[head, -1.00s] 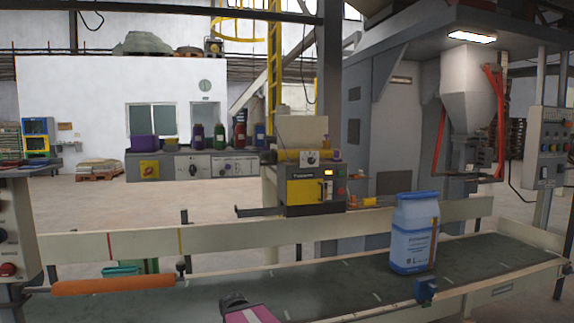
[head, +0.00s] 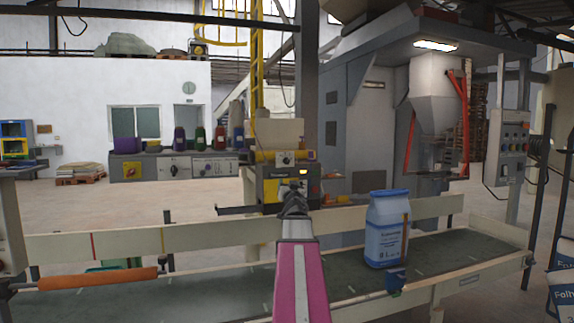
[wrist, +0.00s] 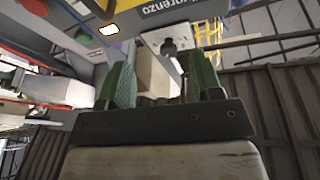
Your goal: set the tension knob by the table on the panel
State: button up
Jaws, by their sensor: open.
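The sewing machine (head: 270,186) stands behind the conveyor, with a yellow front and a lit display. A small dark knob on a pale plate (head: 286,158) sits on its upper part, and I take this for the tension knob. In the wrist view a black knob (wrist: 169,46) on a white plate shows beyond my fingers. My gripper (wrist: 161,75) has two green fingers spread apart, with nothing between them. In the head view my gripper (head: 292,188) is in front of the machine and hides part of its front. I cannot make out a table of settings.
A blue-and-white sack (head: 386,232) stands on the conveyor (head: 345,270), right of my arm. A pale rail (head: 165,237) runs behind the belt. A blue block (head: 396,280) sits on the near rail. An orange roller (head: 98,278) lies at left.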

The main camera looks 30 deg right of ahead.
jog(key=n+t+y, duration=0.1)
jog(key=t, duration=0.1)
send_near(287, 161)
jog(key=x, duration=0.9)
jog(key=shift+w, duration=0.3)
jog(key=c, duration=0.9)
